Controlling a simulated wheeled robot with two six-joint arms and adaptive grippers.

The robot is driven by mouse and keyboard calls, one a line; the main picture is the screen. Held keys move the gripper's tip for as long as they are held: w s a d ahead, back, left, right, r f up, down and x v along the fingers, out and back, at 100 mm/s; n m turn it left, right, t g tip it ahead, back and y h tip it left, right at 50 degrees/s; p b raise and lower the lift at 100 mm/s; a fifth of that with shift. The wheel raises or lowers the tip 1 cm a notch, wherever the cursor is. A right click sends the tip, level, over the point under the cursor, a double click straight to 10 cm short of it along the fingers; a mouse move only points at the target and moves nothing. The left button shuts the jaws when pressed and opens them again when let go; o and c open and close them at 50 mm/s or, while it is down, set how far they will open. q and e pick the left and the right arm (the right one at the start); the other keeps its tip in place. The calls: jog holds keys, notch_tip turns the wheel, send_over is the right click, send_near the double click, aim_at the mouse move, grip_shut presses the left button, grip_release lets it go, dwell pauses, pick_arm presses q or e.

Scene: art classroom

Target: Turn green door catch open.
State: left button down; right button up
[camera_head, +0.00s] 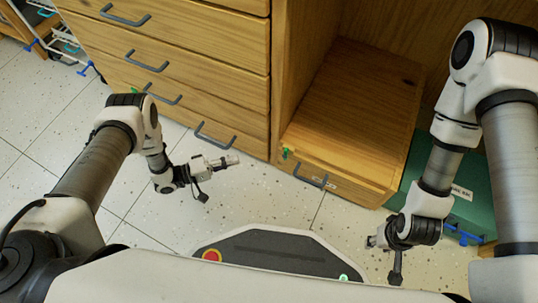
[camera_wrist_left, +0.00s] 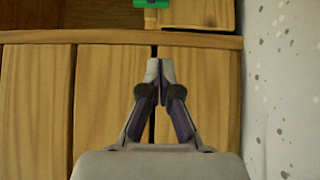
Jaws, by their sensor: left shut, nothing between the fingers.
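The green door catch (camera_head: 286,153) is a small piece at the upper left of the low wooden front with a grey handle (camera_head: 310,177). It also shows, cut off, at the top edge of the left wrist view (camera_wrist_left: 152,4). My left gripper (camera_head: 236,160) is shut and empty, to the left of the catch and apart from it. In the left wrist view its fingertips (camera_wrist_left: 159,68) meet below the catch, over a dark gap between wooden panels. My right gripper (camera_head: 371,241) hangs low at the right; its fingers are too small to judge.
A wooden drawer unit (camera_head: 190,50) with grey handles stands at the left. An open wooden compartment (camera_head: 350,95) lies above the catch. A green box (camera_head: 468,190) stands at the right, beside my right arm. Speckled floor tiles (camera_head: 60,130) are clear at the left.

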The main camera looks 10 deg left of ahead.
aim_at(286, 154)
pick_arm(q)
jog(key=b+x, duration=0.4)
jog(key=x, duration=0.6)
jog(key=shift+d+f, duration=0.2)
jog(key=shift+d, duration=0.15)
jog(key=d, duration=0.1)
jog(key=s+d+b, duration=0.1)
jog(key=d, duration=0.1)
jog(key=shift+s+r, duration=0.15)
jog(key=shift+r, duration=0.05)
pick_arm(e)
notch_tip(286, 154, down, 5)
jog(key=shift+w, duration=0.15)
pick_arm(q)
jog(key=shift+d, duration=0.1)
pick_arm(e)
jog(key=shift+w+r, duration=0.25)
jog(key=shift+w, duration=0.3)
pick_arm(q)
jog(key=shift+f+p, duration=0.1)
jog(key=shift+p, duration=0.2)
pick_arm(e)
jog(key=shift+w+r, duration=0.1)
jog(key=shift+w, duration=0.1)
